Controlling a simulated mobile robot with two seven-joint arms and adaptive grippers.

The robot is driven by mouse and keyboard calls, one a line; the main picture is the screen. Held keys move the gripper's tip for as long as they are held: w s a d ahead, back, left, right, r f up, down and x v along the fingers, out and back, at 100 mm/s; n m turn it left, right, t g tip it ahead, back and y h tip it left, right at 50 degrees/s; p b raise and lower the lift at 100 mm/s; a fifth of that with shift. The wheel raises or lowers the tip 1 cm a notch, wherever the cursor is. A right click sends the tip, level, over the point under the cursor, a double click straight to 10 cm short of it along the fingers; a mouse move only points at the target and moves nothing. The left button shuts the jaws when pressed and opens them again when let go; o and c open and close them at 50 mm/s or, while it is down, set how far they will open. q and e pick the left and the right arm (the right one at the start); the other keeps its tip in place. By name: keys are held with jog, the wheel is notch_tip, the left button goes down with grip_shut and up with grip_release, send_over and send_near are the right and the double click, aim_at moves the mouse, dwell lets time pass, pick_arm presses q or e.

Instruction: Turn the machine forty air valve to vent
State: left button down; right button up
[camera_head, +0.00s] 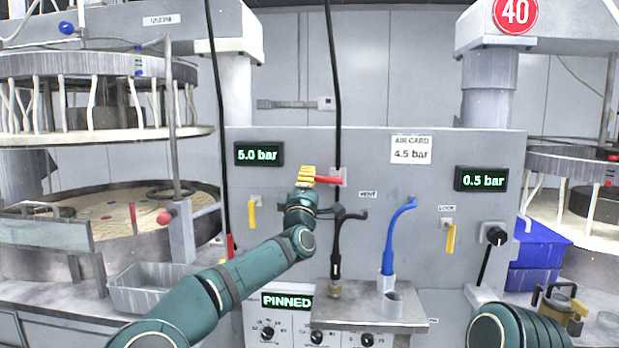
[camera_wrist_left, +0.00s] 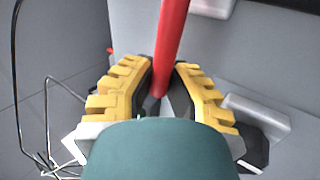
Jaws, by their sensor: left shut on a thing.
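The valve's red lever (camera_head: 326,180) lies about level on the grey panel (camera_head: 300,150), beside a small pale plate (camera_head: 340,177). A small label that seems to read VENT (camera_head: 367,194) is below and right of it. My left gripper (camera_head: 307,176), with yellow finger pads, is at the lever's left end. In the left wrist view the red lever (camera_wrist_left: 171,40) runs between the pads of the gripper (camera_wrist_left: 162,85), which is shut on it. The valve body is partly hidden. My right arm shows at the lower right; its gripper is out of view.
Displays read 5.0 bar (camera_head: 259,154), 0.5 bar (camera_head: 481,179) and PINNED (camera_head: 287,301); a card (camera_head: 411,149) reads 4.5 bar. Black and blue hoses (camera_head: 398,225), yellow handles (camera_head: 451,239) and a metal shelf (camera_head: 360,310) are nearby.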

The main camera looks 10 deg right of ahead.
pick_arm(q)
jog(key=shift+f+n+t+y+b, duration=0.3)
jog(key=shift+f+n+y, duration=0.1)
jog(key=shift+n+y, duration=0.5)
jog(key=c, duration=0.9)
grip_release()
jog(key=shift+v, duration=6)
